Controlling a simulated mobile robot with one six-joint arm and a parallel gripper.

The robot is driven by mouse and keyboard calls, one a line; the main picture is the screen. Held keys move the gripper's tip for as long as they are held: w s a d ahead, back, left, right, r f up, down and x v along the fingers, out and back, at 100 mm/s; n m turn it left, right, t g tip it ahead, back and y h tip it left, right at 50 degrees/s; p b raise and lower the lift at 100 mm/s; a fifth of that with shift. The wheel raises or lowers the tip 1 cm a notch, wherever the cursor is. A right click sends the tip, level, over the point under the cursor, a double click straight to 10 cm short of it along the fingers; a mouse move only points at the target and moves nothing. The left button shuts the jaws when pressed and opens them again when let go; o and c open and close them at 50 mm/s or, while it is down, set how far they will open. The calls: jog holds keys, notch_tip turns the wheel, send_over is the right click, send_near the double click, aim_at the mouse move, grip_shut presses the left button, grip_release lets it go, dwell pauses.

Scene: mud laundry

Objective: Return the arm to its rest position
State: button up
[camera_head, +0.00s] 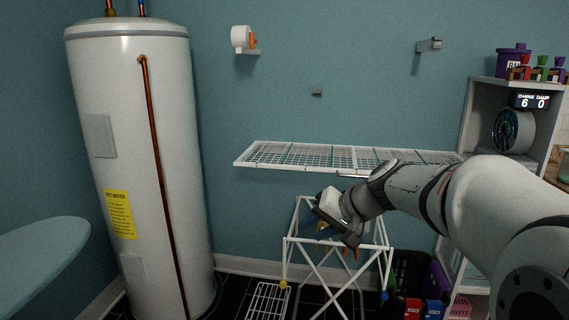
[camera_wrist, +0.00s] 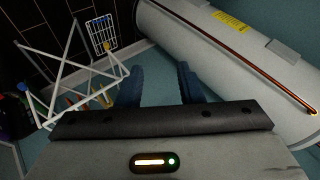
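My gripper (camera_head: 318,226) is at the end of my arm, which reaches in from the right in the head view. It is over the white folding rack, below the level of the wire shelf. In the wrist view, the two blue fingers of my gripper (camera_wrist: 159,84) stand apart with nothing between them. The rest position itself is not marked in either view.
A white wire shelf (camera_head: 310,157) is on the wall behind my arm. The white folding rack (camera_head: 335,243) stands below it. A white water heater (camera_head: 168,180) stands left, beside an ironing board (camera_head: 40,255). A shelf unit (camera_head: 478,100) is at right.

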jog(key=s+d+g+h+p, duration=0.1)
jog(key=s+d+h+p, duration=0.1)
jog(key=s, duration=0.5)
jog(key=s+d+r+n+g+h+p, duration=0.1)
jog(key=s+d+h+p, duration=0.1)
jog(key=s+p, duration=0.3)
jog(key=s+d+g+h+p, duration=0.1)
jog(key=s+d+h+p, duration=0.2)
jog(key=s, duration=0.7)
jog(key=shift+s+d+r+n+p, duration=0.4)
jog(key=shift+d+p, duration=0.1)
jog(key=shift+d, duration=0.1)
